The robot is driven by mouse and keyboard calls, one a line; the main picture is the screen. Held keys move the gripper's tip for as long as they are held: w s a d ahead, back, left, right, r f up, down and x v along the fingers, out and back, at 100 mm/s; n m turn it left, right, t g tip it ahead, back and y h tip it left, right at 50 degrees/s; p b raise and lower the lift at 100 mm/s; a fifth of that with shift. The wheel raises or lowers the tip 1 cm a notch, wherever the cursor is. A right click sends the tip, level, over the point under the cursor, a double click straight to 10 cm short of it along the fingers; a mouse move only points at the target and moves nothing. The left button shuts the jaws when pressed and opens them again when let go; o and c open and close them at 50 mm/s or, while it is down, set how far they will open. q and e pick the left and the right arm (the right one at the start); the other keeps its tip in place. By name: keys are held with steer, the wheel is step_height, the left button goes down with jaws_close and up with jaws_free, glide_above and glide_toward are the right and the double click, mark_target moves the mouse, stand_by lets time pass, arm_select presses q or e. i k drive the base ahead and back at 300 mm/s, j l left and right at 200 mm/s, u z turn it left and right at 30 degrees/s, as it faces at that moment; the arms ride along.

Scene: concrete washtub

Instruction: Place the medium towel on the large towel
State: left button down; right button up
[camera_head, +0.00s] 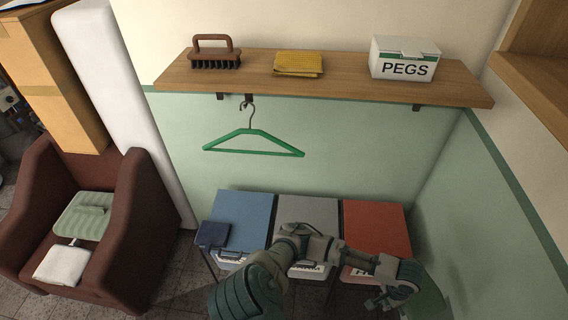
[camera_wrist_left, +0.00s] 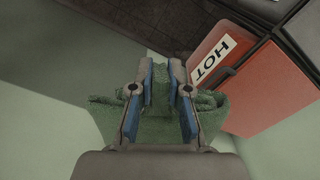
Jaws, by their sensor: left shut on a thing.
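My left gripper (camera_head: 392,290) is at the lower right of the head view, beside the front of the red HOT bin. In the left wrist view its fingers (camera_wrist_left: 161,78) are shut on a dark green towel (camera_wrist_left: 102,112), which bunches out on both sides. Part of this green towel (camera_head: 428,302) shows below the gripper in the head view. A pale green folded towel (camera_head: 72,222) and a white folded towel (camera_head: 62,265) lie on the armchair at left. I cannot tell from their looks which towels are called medium and large. My right gripper is not in view.
Blue (camera_head: 245,212), grey (camera_head: 318,212) and red (camera_head: 376,232) bins stand along the wall. A dark blue cloth (camera_head: 212,235) hangs at the blue bin's left edge. The brown armchair (camera_head: 135,235) has raised arms. Above are a shelf (camera_head: 340,85) and a green hanger (camera_head: 253,141).

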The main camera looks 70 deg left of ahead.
mark_target(62, 257)
steer(key=k+j+u, duration=0.1)
steer(key=k+j, duration=0.2)
steer(key=k+j+u, duration=0.15)
steer(key=k+j, duration=0.15)
steer(key=k, duration=0.15)
steer(key=k+j+u, duration=0.1)
steer(key=k+j, duration=0.25)
steer(key=k+j+u, duration=0.1)
steer(key=k+j, duration=0.25)
steer(key=k+j+u, duration=0.1)
steer(key=k+j, duration=0.25)
steer(key=j, duration=0.15)
steer(key=k+j+u, duration=0.15)
steer(key=k+j, duration=0.15)
steer(key=j, duration=0.15)
steer(key=k+j+u, duration=0.1)
steer(key=k+j, duration=0.2)
steer(key=j, duration=0.15)
steer(key=k+j+u, duration=0.1)
steer(key=k+j, duration=0.15)
steer(key=j, duration=0.25)
